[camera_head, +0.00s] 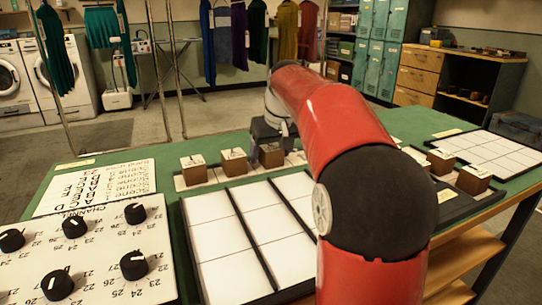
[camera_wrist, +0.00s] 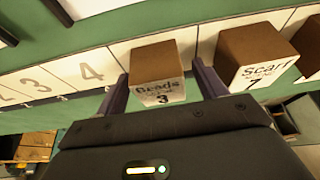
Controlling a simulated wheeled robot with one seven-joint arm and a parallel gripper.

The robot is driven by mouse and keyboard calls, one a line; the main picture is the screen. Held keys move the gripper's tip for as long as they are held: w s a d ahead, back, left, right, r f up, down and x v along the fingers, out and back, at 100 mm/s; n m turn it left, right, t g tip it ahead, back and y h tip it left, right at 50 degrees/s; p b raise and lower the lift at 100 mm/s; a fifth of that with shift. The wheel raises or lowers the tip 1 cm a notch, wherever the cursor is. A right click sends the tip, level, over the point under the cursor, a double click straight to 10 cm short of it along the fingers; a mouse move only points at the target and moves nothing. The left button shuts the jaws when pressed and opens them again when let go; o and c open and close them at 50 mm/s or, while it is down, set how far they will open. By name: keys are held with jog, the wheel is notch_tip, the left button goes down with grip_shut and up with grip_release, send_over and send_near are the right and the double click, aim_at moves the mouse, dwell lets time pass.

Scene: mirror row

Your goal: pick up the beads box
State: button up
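In the head view my gripper (camera_head: 268,138) points down at a brown box (camera_head: 271,156) in the row at the table's far edge, apparently the same box. The red arm hides part of that row.
A box labelled "Scarf" and "7" (camera_wrist: 254,56) stands close to the right finger in the wrist view, with another box (camera_wrist: 310,45) beyond it. Squares 3 and 4 (camera_wrist: 92,71) on the left are empty. A white grid board (camera_head: 222,235) and a knob panel (camera_head: 95,258) lie nearer.

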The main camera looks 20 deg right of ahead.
jog(key=c, duration=1)
jog(key=shift+r, duration=0.1)
jog(key=shift+c, duration=0.2)
